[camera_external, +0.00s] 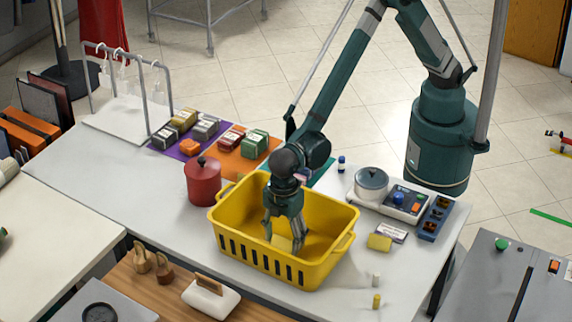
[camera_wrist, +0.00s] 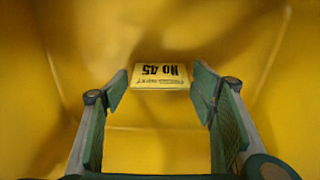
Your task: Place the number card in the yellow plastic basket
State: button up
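The yellow plastic basket (camera_external: 262,262) stands on the pale counter, with slotted sides and a handle at each end. Its yellow inside fills the wrist view (camera_wrist: 160,110). The number card (camera_wrist: 160,76) is yellow, reads "No 45" upside down, and is inside the basket, apparently on its floor. It also shows as a pale yellow patch in the external view (camera_external: 281,243). My gripper (camera_external: 283,242) points down inside the basket.
A red lidded pot (camera_external: 203,183) stands just left of the basket. Right of it are a scale with a grey pot (camera_external: 371,184), a blue tray (camera_external: 434,218) and a yellow block (camera_external: 380,242). Several labelled boxes (camera_external: 207,127) sit behind. The counter's left part is clear.

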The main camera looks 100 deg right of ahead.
dwell(0.4)
notch_tip(320, 180, up, 12)
jog(key=p, duration=0.1)
jog(key=shift+r, duration=0.2)
dwell(0.4)
dwell(0.5)
jog(key=shift+d, duration=0.1)
jog(key=s+d+r+m+t, duration=0.1)
jog(key=s+d+r, duration=0.3)
jog(key=d+r, duration=0.3)
jog(key=s+d+r+m+t+y, duration=0.15)
jog(key=s+d+r, duration=0.35)
jog(key=d, duration=0.5)
jog(key=s+d+r+m+t+h, duration=0.1)
jog(key=s+d+r+m, duration=0.1)
jog(key=d+r, duration=0.55)
jog(key=s+d+m+t, duration=0.3)
jog(key=s+d+m, duration=0.1)
jog(key=s+d, duration=1.4)
jog(key=s, duration=0.4)
jog(key=shift+s+d+t, duration=0.15)
jog(key=shift+d+t, duration=0.05)
jog(key=shift+t, duration=0.15)
